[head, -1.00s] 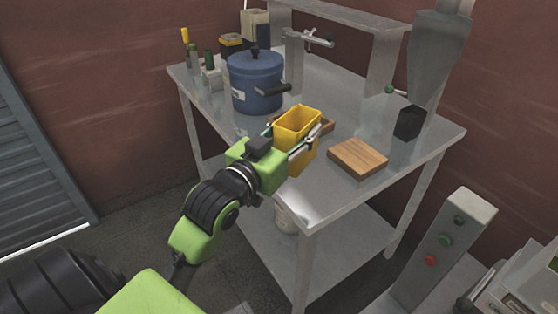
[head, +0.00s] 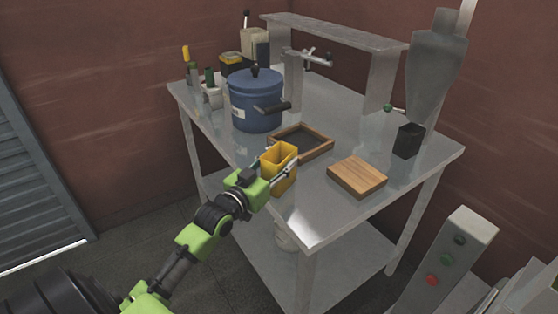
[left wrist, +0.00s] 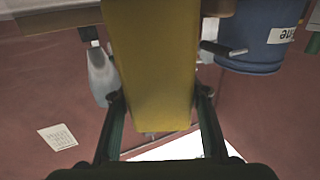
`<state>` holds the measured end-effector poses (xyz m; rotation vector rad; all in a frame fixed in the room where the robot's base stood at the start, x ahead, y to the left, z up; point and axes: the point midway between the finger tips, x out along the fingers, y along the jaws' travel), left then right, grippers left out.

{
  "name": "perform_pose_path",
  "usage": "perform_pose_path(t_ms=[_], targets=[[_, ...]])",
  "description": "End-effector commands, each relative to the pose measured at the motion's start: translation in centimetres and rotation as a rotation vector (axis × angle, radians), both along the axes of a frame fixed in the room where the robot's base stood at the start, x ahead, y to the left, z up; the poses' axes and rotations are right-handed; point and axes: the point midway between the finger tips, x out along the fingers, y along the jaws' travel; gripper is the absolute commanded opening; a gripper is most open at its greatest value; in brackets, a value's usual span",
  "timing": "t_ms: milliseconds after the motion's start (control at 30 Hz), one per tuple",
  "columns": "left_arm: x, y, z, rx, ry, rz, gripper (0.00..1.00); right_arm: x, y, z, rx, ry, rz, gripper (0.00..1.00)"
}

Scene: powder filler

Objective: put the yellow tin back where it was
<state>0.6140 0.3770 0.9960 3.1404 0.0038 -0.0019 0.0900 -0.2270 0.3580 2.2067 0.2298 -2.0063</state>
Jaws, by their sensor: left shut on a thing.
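The yellow tin (head: 281,171) is an open-topped rectangular box, upright in the head view. My left gripper (head: 277,168) is shut on it, one finger on each side, at the near edge of the metal table (head: 318,198). In the left wrist view the tin (left wrist: 152,65) fills the middle between the two fingers. A wooden tray (head: 313,149) with a raised rim and dark inside lies just behind the tin; it looks empty. I cannot tell whether the tin touches the table. My right gripper is not in view.
A blue pot (head: 255,103) with a dark side handle stands left of the tray. A wooden block (head: 357,176) lies to the right, with a black cup (head: 408,140) beyond it under the grey funnel (head: 437,75). Small bottles crowd the back left corner.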

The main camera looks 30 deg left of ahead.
Motion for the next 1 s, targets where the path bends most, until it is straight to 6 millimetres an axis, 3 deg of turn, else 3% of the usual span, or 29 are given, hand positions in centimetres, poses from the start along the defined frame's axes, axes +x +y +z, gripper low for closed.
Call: perform_pose_path(t_ms=[367,400,433,833,1000], targets=[[0.0,0.0,-0.5,0.000,-0.001,0.000,0.15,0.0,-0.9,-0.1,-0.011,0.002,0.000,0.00],[0.0,-0.1,-0.4,0.000,0.000,0.000,0.53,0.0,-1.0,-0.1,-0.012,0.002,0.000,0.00],[0.0,-0.1,-0.4,0.000,0.000,0.000,0.59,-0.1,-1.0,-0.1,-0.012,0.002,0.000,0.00],[0.0,-0.1,0.0,0.001,-0.002,0.000,0.59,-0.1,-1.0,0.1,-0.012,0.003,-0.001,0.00],[-2.0,-0.1,-0.4,0.001,0.002,-0.001,0.59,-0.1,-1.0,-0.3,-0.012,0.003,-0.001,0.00]])
